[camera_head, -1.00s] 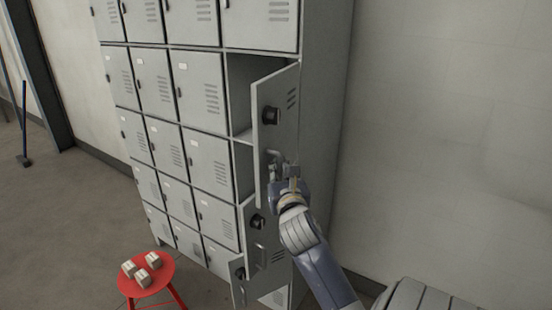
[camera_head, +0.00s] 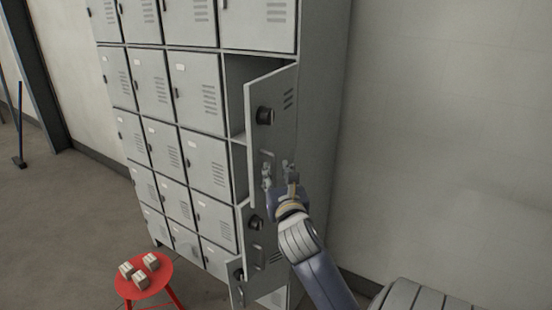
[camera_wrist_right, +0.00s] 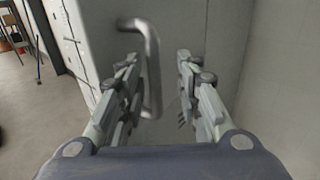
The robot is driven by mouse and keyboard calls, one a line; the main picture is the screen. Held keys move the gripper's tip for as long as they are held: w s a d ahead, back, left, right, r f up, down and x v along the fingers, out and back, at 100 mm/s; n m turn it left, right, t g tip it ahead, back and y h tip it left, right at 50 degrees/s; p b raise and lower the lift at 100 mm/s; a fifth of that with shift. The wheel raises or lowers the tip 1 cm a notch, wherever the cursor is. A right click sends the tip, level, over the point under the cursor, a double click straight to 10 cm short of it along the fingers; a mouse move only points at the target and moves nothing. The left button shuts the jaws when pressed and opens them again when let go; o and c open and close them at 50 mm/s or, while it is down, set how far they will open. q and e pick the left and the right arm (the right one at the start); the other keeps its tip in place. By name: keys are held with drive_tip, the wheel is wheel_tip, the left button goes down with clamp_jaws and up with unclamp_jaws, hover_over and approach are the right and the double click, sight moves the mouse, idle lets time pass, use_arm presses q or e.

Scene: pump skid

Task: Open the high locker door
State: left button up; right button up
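The grey locker door (camera_head: 270,120) in the right column, second row from the top of the view, stands swung open, with a dark lock, vents and a bar handle (camera_head: 267,153). Its compartment (camera_head: 240,80) shows behind it. My right gripper (camera_head: 278,168) is at the handle on the door's outer face, its fingers spread apart. In the right wrist view the curved metal handle (camera_wrist_right: 153,75) shows between the open fingers (camera_wrist_right: 157,60), closer to the left finger; whether they touch is unclear. My left gripper is not in view.
Two lower doors in the same column, one (camera_head: 258,235) and a smaller-looking one (camera_head: 237,280), also stand ajar. The other locker doors (camera_head: 197,85) are shut. A red stool (camera_head: 150,285) with small boxes (camera_head: 140,279) stands in front. A wall (camera_head: 440,130) bounds the right side.

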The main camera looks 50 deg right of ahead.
drive_tip(key=v, duration=0.6)
drive_tip(key=shift+a+r, duration=0.1)
idle(0.3)
